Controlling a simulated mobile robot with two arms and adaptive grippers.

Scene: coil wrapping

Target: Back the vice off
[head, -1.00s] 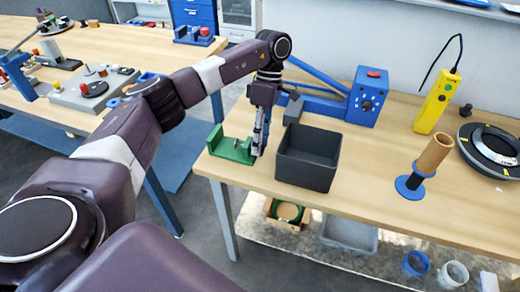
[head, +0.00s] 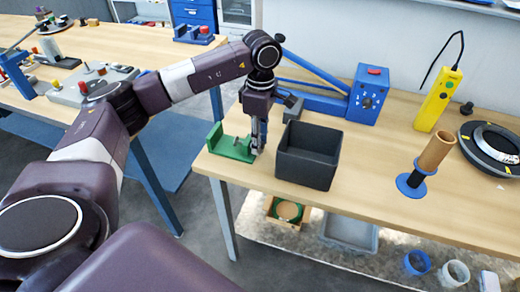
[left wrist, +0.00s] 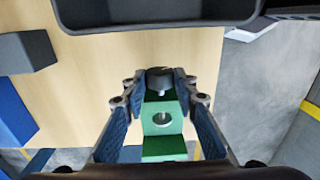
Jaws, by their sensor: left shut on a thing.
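The green vice (head: 228,145) sits at the near left corner of the right-hand workbench. My left gripper (head: 257,150) points down at the vice's right end. In the left wrist view the vice's green body (left wrist: 162,118), with a round hole, lies between my fingers. A dark grey knob (left wrist: 160,82) stands at its end, and my left gripper's fingertips (left wrist: 160,76) are shut on this knob from both sides. In the head view the fingers hide the knob. My right gripper is in neither view.
A dark open bin (head: 307,160) stands close to the right of my left gripper. Behind it is a blue machine (head: 367,95) with a slanted arm. A blue-based post (head: 411,184), a yellow pendant (head: 437,103) and a dark ring (head: 492,148) stand further right.

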